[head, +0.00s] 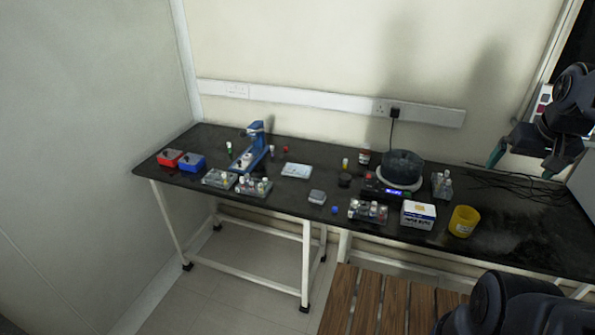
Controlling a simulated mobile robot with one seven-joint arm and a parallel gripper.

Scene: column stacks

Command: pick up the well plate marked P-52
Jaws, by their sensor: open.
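A flat white, plate-like item (296,171) lies on the black bench left of centre; it looks like a well plate. Its marking is too small to read, so I cannot tell if it is P-52. A smaller grey, box-like item (317,196) sits nearer the bench's front edge. My gripper (521,165) is at the far right, above the right part of the bench. Its two teal-tipped fingers are apart and nothing is between them. It is far from the white plate-like item.
Right are a round dark device (403,168), a white box (418,214) and a yellow cup (463,221). A wooden slatted surface (370,300) is in front.

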